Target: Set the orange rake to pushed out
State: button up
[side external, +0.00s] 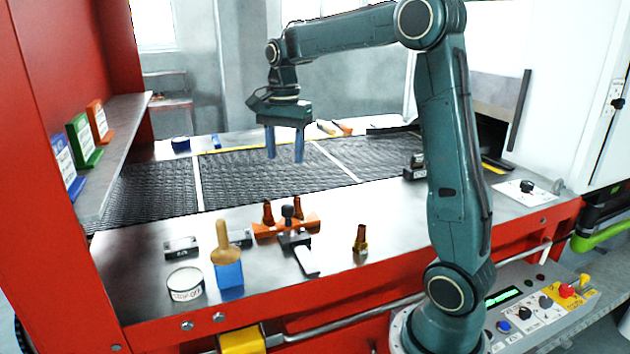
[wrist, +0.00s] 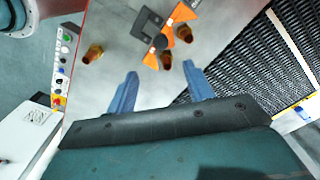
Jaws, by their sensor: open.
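The orange rake (side external: 270,229) stands on the bare metal strip at the near edge of the mesh belt (side external: 245,180). A black round knob (side external: 288,211) rises at its middle, and a dark bracket sits beside it. In the wrist view the rake (wrist: 179,15) runs diagonally at the top, with its knob (wrist: 160,41) and dark bracket (wrist: 147,22). My gripper (side external: 285,158) is open and empty, above the belt and beyond the rake in the side view. In the wrist view its fingertips (wrist: 160,72) are apart, just below the rake, touching nothing visible.
Two brown fittings (side external: 268,214) stand close to the rake; another (side external: 360,240) stands to its right. A blue block with a wooden handle (side external: 227,262) and a round labelled tin (side external: 185,284) stand left. A shelf (side external: 115,150) holds coloured boxes. A control panel (side external: 535,310) is at lower right.

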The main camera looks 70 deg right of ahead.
aim_at(287, 206)
jog(key=shift+w+d+f, duration=0.1)
jog(key=shift+w+d, duration=0.05)
jog(key=shift+d, duration=0.1)
notch_tip(287, 206, down, 14)
jog(key=shift+r, duration=0.1)
dwell(0.8)
jog(key=shift+c, duration=0.2)
grip_shut()
